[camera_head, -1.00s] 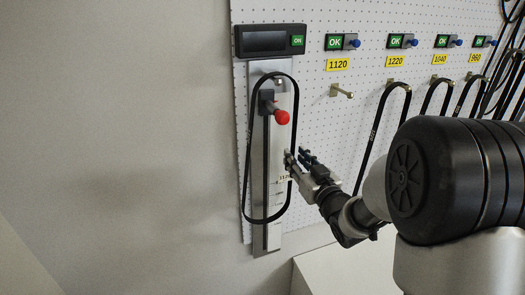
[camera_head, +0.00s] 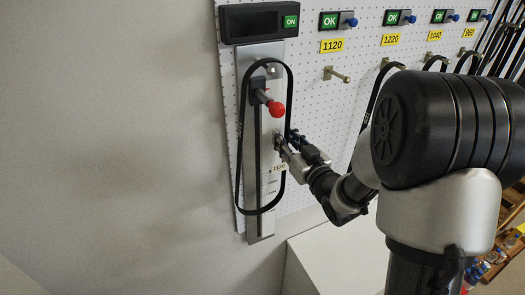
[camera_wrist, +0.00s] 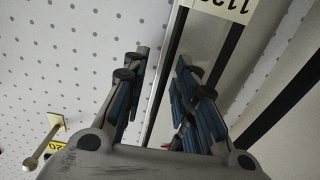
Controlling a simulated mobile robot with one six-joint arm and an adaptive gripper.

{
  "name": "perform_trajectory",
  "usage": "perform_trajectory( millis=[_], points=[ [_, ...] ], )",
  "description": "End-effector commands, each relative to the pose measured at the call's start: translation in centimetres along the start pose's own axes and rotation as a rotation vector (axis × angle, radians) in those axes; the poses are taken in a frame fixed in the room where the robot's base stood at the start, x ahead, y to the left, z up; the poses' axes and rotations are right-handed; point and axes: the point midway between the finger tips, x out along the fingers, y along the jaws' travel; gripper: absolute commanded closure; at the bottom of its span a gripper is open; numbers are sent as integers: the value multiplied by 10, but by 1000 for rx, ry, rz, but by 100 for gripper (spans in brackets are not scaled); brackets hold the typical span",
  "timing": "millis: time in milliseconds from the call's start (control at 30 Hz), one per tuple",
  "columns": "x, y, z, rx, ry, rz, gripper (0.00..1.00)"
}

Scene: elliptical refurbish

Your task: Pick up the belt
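The black belt (camera_head: 240,150) hangs as a long loop on the metal measuring plate (camera_head: 262,226), around the slider with the red knob (camera_head: 276,109). My gripper (camera_head: 288,143) is at the loop's right strand, about mid-height on the plate. In the wrist view my gripper (camera_wrist: 163,76) is open, with blue-padded fingers apart. A thin dark strand, which looks like the belt (camera_wrist: 163,82), runs between the fingers. I cannot tell whether a finger touches it. The plate's label (camera_wrist: 228,9) shows upside down at the top.
A display (camera_head: 258,22) with a green ON button sits above the plate. An empty hook (camera_head: 337,75) is under the 1120 label (camera_head: 332,45). Other belts hang on the pegboard to the right. A pale box (camera_head: 335,262) stands below. The wall at left is clear.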

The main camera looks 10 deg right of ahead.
Motion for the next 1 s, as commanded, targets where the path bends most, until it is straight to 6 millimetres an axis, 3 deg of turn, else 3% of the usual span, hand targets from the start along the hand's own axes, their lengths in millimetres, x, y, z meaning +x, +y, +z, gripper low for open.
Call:
perform_trajectory(
  millis=[367, 1000],
  points=[
    [0, 0, 0, 0, 0, 0, 100],
    [2, 0, -2, 0, 0, 0, 100]
  ],
)
